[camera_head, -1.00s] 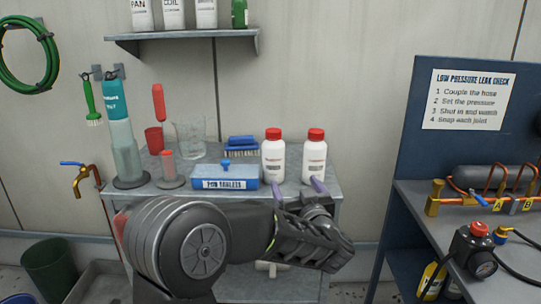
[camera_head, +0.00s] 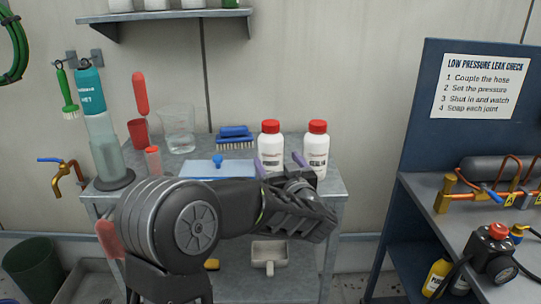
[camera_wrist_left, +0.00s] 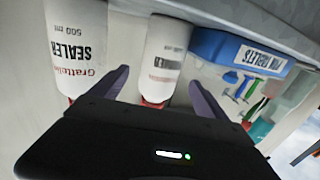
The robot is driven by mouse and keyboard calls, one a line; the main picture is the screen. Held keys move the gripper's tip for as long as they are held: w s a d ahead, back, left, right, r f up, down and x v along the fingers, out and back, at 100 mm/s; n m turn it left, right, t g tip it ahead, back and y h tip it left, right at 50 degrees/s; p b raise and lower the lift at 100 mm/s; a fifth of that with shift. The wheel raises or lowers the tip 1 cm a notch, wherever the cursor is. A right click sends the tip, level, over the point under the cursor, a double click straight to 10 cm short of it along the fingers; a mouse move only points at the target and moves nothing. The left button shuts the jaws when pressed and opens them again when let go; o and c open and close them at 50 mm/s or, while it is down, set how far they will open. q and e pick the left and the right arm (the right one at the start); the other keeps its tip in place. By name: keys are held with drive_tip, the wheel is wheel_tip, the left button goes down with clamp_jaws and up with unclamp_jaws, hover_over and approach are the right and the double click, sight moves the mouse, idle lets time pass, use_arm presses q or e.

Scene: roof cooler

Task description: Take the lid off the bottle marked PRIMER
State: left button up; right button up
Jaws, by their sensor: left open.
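Two white bottles with red lids stand side by side on the grey bench. The left bottle (camera_head: 271,153) has a label too small to read; it also shows upside down in the left wrist view (camera_wrist_left: 166,55), between my fingers. Its red lid (camera_head: 271,126) is on. The right bottle (camera_head: 317,150) reads SEALER in the left wrist view (camera_wrist_left: 78,40), and its red lid (camera_head: 317,126) is on. My left gripper (camera_head: 281,163) is open, its purple fingers in front of the bottles at body height. I cannot tell whether they touch. My right gripper is not in view.
A blue box marked TABLETS (camera_wrist_left: 238,52) lies left of the bottles, with a blue brush (camera_head: 235,137) behind it. A clear beaker (camera_head: 178,130) and a tall dispenser (camera_head: 103,140) stand further left. A shelf (camera_head: 165,14) hangs above; a blue-panelled bench (camera_head: 420,110) stands right.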

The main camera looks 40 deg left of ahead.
sight(274, 157)
use_arm(q)
drive_tip(key=shift+w+a, duration=0.25)
drive_tip(key=shift+a, duration=0.05)
drive_tip(key=shift+a, duration=0.15)
drive_tip(key=x, duration=0.5)
drive_tip(key=shift+f, duration=0.15)
drive_tip(key=shift+c, duration=0.6)
drive_tip(key=c, duration=1.4)
